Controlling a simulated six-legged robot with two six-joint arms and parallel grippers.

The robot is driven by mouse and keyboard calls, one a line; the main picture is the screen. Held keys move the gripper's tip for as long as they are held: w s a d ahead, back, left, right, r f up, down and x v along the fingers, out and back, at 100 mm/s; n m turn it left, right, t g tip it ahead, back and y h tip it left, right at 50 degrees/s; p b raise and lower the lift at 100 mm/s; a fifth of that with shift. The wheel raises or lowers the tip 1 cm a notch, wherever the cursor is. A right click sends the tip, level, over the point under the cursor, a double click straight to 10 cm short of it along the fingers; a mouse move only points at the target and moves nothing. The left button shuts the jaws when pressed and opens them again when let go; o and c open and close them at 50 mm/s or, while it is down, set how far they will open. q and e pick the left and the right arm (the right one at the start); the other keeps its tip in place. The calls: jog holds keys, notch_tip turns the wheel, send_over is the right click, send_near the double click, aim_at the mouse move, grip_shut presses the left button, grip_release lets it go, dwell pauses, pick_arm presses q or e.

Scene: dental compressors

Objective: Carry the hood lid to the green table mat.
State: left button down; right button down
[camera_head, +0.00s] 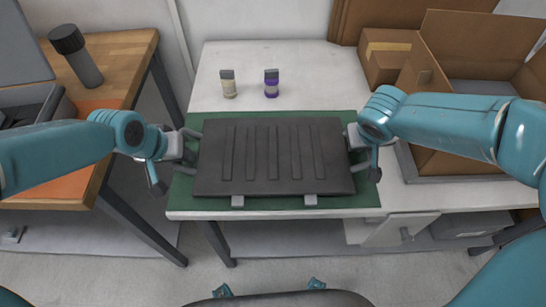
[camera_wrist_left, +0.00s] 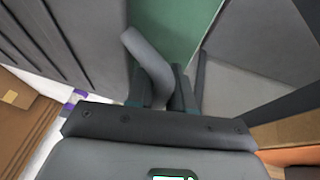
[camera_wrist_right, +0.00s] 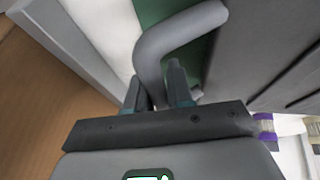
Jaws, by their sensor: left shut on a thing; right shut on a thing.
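The hood lid (camera_head: 275,178) is a dark grey ribbed panel with a handle at each side and two small light tabs on its front edge. In the head view it is over the green table mat (camera_head: 265,204), whose edges show around it. I cannot tell whether it touches the mat. My left gripper (camera_head: 187,150) is shut on the lid's left handle, a grey bar seen in the left wrist view (camera_wrist_left: 150,62). My right gripper (camera_head: 358,150) is shut on the right handle, which also shows in the right wrist view (camera_wrist_right: 165,38).
A cream bottle (camera_head: 229,86) and a purple bottle (camera_head: 271,85) stand on the white table behind the lid. Open cardboard boxes (camera_head: 450,60) are at the right. A wooden table (camera_head: 115,62) with a dark cylinder (camera_head: 78,58) stands at the left, across a gap.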

pick_arm(q)
jog(key=c, duration=1)
grip_release()
jog(key=shift+d+p, duration=0.1)
jog(key=shift+p, duration=0.2)
pick_arm(e)
jog(key=c, duration=1)
grip_release()
jog(key=shift+a, duration=0.1)
pick_arm(q)
jog(key=shift+r, duration=0.15)
pick_arm(e)
jog(key=shift+r, duration=0.2)
pick_arm(q)
jog(key=v, duration=1.1)
jog(key=shift+s+r, duration=0.2)
jog(key=shift+r, duration=0.1)
pick_arm(e)
jog(key=v, duration=1.1)
jog(key=shift+s+r, duration=0.2)
jog(key=shift+r, duration=0.05)
pick_arm(q)
jog(key=shift+s+a, duration=0.1)
jog(key=shift+a, duration=0.15)
pick_arm(e)
jog(key=shift+s+a+f, duration=0.1)
jog(key=shift+a, duration=0.05)
